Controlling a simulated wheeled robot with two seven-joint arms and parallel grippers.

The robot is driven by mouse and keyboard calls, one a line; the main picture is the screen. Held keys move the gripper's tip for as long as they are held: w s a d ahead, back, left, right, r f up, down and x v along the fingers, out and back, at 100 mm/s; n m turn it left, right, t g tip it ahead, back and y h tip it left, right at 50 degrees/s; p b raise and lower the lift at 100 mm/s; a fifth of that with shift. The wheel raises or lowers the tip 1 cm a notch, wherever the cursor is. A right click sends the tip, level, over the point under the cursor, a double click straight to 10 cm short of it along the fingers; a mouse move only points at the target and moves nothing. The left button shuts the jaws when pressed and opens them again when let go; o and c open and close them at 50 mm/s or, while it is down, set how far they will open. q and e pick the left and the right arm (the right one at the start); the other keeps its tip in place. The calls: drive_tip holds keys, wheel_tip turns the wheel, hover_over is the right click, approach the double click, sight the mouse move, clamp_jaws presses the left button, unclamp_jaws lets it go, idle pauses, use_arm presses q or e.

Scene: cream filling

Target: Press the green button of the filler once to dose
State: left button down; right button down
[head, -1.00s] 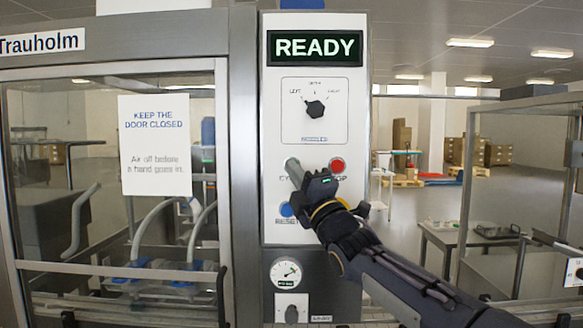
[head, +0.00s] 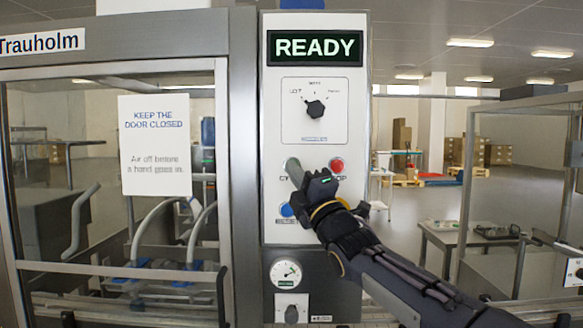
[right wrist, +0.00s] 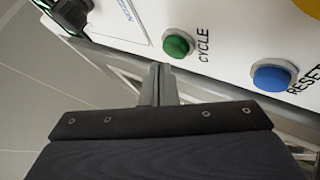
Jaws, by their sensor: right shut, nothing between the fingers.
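The filler's white control panel (head: 275,140) stands ahead, its display (head: 314,47) reading READY. The green button (right wrist: 178,45), labelled CYCLE, shows plainly in the right wrist view. In the head view it is largely hidden behind the fingertips. My right gripper (head: 295,169) is shut and empty, in front of the panel at the green button. In the right wrist view its fingers (right wrist: 160,75) end just below the green button in the picture; contact cannot be told. My left gripper is out of view.
A red button (head: 337,165) sits right of the green one. A blue RESET button (right wrist: 274,75) lies below it, with a yellow knob partly hidden. The selector knob (head: 314,108) is above, the pressure gauge (head: 286,273) below. A glass door (head: 90,240) is left.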

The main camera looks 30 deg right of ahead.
drive_tip(key=shift+w+d, duration=0.25)
drive_tip(key=shift+w, duration=0.15)
drive_tip(key=shift+w+d, duration=0.25)
drive_tip(key=shift+w, duration=0.1)
idle(0.9)
drive_tip(key=shift+s+a+b, duration=0.5)
drive_tip(key=shift+s+b, duration=0.25)
drive_tip(key=shift+b, duration=0.15)
